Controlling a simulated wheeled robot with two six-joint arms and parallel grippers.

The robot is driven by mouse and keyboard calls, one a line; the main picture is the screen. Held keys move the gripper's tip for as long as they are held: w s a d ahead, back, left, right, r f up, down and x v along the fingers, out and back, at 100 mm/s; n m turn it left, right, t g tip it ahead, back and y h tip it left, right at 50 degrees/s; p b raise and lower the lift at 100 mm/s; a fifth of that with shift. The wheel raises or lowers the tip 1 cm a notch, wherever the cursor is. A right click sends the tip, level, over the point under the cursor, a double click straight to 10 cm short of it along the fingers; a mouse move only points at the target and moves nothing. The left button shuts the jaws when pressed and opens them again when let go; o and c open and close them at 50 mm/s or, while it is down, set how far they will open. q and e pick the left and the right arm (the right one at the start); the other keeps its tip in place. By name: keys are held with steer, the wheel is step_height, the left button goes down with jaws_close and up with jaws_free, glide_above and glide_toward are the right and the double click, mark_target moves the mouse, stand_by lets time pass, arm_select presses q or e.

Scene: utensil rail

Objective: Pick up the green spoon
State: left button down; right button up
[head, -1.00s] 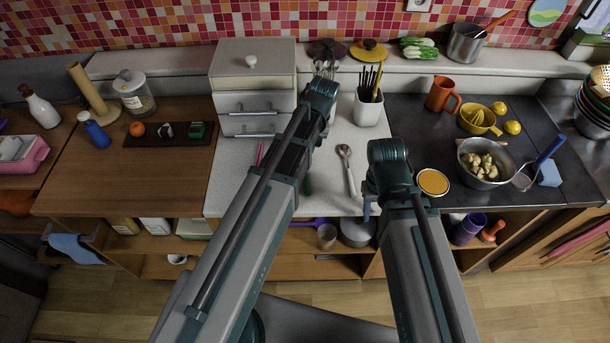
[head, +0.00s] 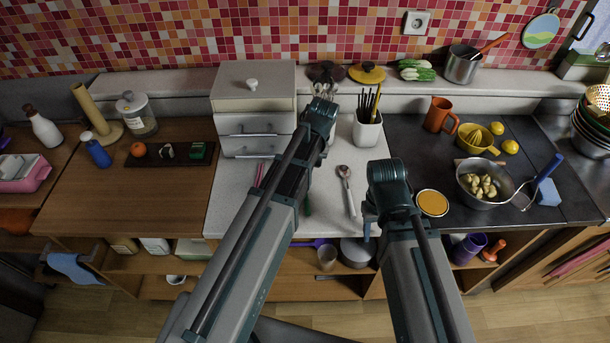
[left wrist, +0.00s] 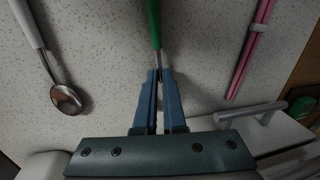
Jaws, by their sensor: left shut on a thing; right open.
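The green spoon shows its green handle (left wrist: 154,25) and a short metal neck at the top middle of the left wrist view. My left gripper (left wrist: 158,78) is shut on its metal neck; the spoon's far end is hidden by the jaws. In the head view only a bit of the green handle (head: 307,207) shows beside my left arm, which hides the left jaws. I cannot tell whether the spoon touches the counter. My right gripper (head: 370,222) is open and empty near the counter's front edge, right of a white-handled metal spoon (head: 345,185).
The white-handled spoon also shows in the left wrist view (left wrist: 70,98), apart from my jaws. Pink sticks (left wrist: 250,50) lie on the other side. A drawer unit (head: 253,110) stands behind left, a white utensil pot (head: 367,130) behind right.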

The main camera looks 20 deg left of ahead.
arm_select(q)
steer(key=shift+r+p, duration=0.35)
steer(key=shift+r, duration=0.25)
step_height(320, 180, up, 2)
steer(key=shift+p, duration=1)
steer(key=s+d, duration=0.2)
steer(key=s, duration=0.2)
steer(key=s+d+r+p, duration=0.1)
steer(key=s+d, duration=0.2)
steer(key=s, duration=0.2)
steer(key=s+d, duration=0.3)
steer(key=s, duration=0.2)
steer(key=shift+r, duration=0.15)
